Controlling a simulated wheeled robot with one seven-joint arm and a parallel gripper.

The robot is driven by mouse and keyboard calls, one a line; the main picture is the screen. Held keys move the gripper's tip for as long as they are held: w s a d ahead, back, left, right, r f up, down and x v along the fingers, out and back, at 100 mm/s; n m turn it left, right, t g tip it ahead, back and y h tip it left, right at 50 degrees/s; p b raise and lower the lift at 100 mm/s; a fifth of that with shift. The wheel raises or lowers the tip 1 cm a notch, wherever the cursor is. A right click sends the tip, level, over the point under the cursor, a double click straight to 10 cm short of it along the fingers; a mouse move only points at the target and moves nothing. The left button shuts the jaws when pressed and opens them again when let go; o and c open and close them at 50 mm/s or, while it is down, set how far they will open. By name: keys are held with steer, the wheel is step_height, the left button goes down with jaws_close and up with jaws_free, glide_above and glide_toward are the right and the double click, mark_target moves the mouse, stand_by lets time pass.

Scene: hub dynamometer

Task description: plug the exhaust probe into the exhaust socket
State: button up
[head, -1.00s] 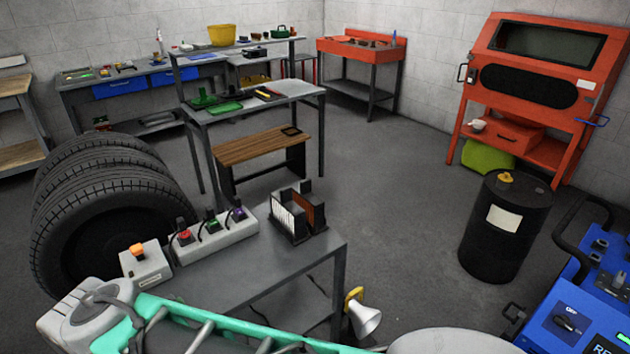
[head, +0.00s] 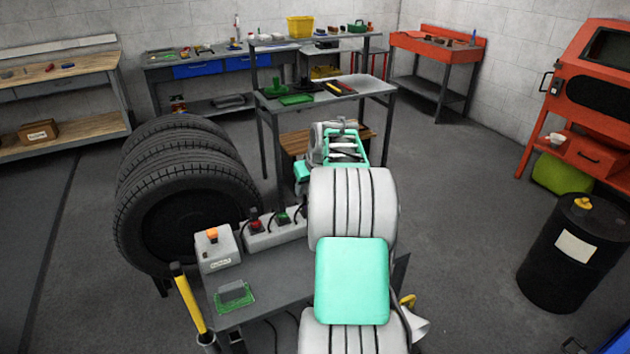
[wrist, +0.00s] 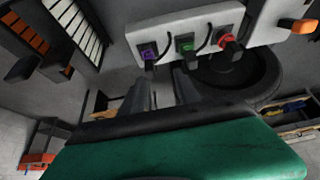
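A white block (head: 262,240) on the grey bench holds a red plug (head: 254,222) and a green plug (head: 284,217), each with a black cable. In the wrist view the block (wrist: 165,28) also carries a purple plug (wrist: 148,52), hidden behind my arm in the head view. No label tells me which one is the exhaust probe, and I cannot identify the exhaust socket. My gripper (wrist: 163,95) shows two grey fingers with a gap between them, below the purple and green plugs and apart from them. It looks empty.
A box with an orange button (head: 213,248) stands left of the block. A green-framed grey piece (head: 233,293) lies at the bench's front. A slotted rack (wrist: 60,35) shows in the wrist view. Stacked tyres (head: 180,195) stand left, a black drum (head: 570,255) right.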

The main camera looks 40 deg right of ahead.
steer(key=w+d+f+b, duration=0.1)
steer(key=f, duration=0.1)
steer(key=w+d+f+b, duration=0.1)
steer(key=f, duration=0.2)
steer(key=w+d+f+b, duration=0.1)
steer(key=w+f, duration=0.1)
steer(key=f, duration=0.1)
steer(key=shift+d+f, duration=0.15)
steer(key=shift+d, duration=0.15)
steer(key=shift+c, duration=0.2)
jaws_close()
stand_by(0.4)
steer(key=shift+r, duration=0.3)
steer(key=shift+r, duration=0.3)
